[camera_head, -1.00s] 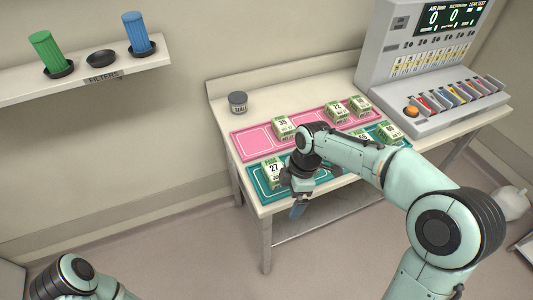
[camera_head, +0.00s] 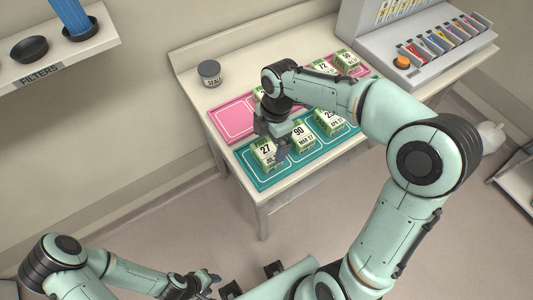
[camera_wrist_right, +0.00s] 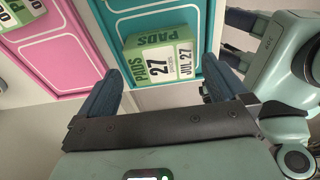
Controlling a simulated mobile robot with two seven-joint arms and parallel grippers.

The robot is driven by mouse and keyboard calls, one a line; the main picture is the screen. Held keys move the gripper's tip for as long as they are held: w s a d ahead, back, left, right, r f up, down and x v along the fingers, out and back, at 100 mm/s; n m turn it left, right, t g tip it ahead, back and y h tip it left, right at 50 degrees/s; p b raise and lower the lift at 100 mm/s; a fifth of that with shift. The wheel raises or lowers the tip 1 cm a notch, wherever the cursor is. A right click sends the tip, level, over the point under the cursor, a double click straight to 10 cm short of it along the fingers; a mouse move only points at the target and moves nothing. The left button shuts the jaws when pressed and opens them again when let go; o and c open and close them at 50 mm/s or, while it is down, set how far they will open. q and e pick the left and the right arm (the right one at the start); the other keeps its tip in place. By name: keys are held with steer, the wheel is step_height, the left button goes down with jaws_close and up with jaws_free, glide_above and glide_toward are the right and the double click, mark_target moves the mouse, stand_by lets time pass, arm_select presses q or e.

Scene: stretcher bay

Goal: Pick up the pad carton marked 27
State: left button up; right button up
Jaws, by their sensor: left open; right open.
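The pad carton marked 27 (camera_head: 265,154) is a green and white box on the teal mat (camera_head: 250,178), at its left end. My right gripper (camera_head: 273,142) is open above and beside this carton, with a finger close to its right side. In the right wrist view, the carton (camera_wrist_right: 160,64) shows its 27 label between the two open fingers, near their tips. I cannot tell whether they touch it. My left gripper (camera_head: 206,284) is low at the bottom of the head view, open and away from the table.
Cartons marked 90 (camera_head: 302,138) and another (camera_head: 329,121) stand close by on the teal mat. The pink mat (camera_head: 232,119) behind holds more cartons. A grey jar (camera_head: 210,73) stands at the back left, and a console (camera_head: 425,45) at the right.

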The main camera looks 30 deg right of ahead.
mark_target(267, 150)
steer(key=shift+s+a+f, duration=0.1)
steer(key=shift+a+f, duration=0.05)
steer(key=shift+f, duration=0.75)
steer(key=shift+w+a+f, duration=0.1)
steer(key=shift+a+f, duration=0.1)
steer(key=shift+f, duration=0.7)
steer(key=shift+s+a+f, duration=0.1)
steer(key=shift+a+f, duration=0.05)
steer(key=shift+f, duration=0.75)
steer(key=c, duration=0.8)
steer(key=shift+r, duration=0.15)
